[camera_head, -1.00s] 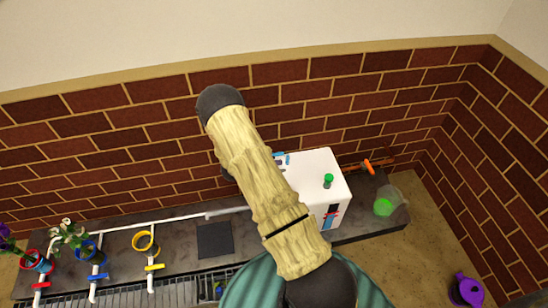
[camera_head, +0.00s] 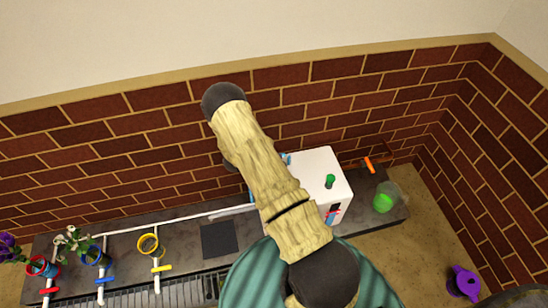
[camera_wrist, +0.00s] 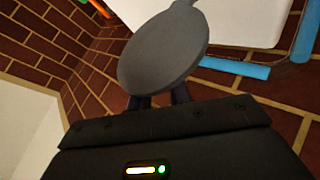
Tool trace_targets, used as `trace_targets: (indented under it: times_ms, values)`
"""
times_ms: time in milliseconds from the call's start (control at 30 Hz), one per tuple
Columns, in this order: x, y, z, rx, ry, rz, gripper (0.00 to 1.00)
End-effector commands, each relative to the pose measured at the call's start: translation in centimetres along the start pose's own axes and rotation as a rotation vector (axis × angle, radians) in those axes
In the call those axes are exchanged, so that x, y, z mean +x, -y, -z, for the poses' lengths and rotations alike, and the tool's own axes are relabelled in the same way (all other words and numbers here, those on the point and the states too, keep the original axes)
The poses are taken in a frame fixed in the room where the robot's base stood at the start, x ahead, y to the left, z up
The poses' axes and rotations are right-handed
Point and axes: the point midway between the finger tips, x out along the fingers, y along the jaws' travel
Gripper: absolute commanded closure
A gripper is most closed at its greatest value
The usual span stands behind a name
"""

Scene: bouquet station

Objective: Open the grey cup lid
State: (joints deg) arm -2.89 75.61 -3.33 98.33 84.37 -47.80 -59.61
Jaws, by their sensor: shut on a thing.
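The grey round lid (camera_wrist: 165,48) shows in the wrist view as a tilted flat disc with a narrow tab at its top edge. My gripper (camera_wrist: 158,101) is at the lid's lower edge, and its two dark fingers are shut on it. The fingertips are partly hidden behind the disc. No cup body is visible under the lid. In the head view my arm hides the gripper and the lid.
A white box (camera_head: 319,164) with a green knob (camera_head: 330,181) stands on the dark counter against the brick wall. A green cup (camera_head: 384,202) is at its right. A blue pipe (camera_wrist: 234,67) runs close to the lid.

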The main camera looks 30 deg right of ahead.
Motion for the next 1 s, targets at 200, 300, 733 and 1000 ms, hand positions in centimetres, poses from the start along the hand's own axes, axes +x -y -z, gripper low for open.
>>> trace_targets:
  times_ms: [200, 300, 733, 1000]
  values:
    - [-0.2, 0.7, -0.3, -0.005, 0.003, 0.015, 1.0]
    - [-0.2, 0.8, -0.3, -0.005, 0.003, 0.016, 1.0]
    - [0.0, 0.0, -0.1, 0.002, 0.006, 0.004, 0.63]
    - [-3.2, -0.1, 0.0, 0.003, 0.004, 0.005, 0.63]
